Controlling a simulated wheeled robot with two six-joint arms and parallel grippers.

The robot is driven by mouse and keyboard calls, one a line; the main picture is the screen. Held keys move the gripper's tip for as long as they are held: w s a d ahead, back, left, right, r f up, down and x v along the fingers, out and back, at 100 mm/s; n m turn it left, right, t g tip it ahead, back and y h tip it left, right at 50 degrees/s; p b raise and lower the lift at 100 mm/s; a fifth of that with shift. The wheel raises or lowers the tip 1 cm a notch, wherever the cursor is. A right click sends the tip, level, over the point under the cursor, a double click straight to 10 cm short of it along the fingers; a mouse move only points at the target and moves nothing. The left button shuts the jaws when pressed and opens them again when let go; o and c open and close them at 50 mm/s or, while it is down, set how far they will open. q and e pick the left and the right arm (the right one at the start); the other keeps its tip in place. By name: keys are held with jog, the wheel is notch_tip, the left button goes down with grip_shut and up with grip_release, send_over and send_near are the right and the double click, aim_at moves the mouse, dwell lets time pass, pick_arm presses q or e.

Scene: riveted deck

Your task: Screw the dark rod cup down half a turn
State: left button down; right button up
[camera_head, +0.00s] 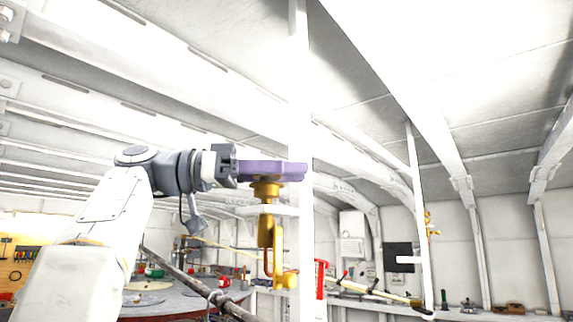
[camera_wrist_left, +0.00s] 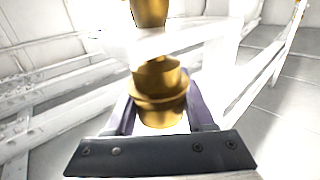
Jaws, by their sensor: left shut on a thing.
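A brass cup (camera_head: 266,191) with a round, stepped body sits between the purple fingers of my left gripper (camera_head: 287,172). The gripper is level and shut on the cup from the left. The cup is brass-coloured rather than dark. A brass fitting (camera_head: 277,238) hangs below it. In the left wrist view the cup (camera_wrist_left: 158,84) is between the two purple fingers, with another brass part (camera_wrist_left: 149,12) beyond it. The fingers hide part of the cup in the head view, and I cannot see its thread. My right gripper is not in view.
A dark rod (camera_head: 185,276) slants below my left arm, in front of a round table (camera_head: 150,300). A white post (camera_head: 301,125) rises by the gripper. A red-handled item (camera_head: 320,279) is at lower right. The space above the gripper looks open.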

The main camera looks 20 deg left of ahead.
pick_arm(q)
jog(key=shift+r+m+g+h, duration=0.15)
jog(key=shift+m+g+h, duration=0.15)
jog(key=shift+m+g, duration=0.3)
jog(key=shift+c, duration=1.3)
grip_release()
jog(key=shift+s, duration=0.1)
jog(key=p+v, duration=0.2)
jog(key=v, duration=0.8)
jog(key=shift+a+p, duration=0.25)
jog(key=shift+p, duration=0.1)
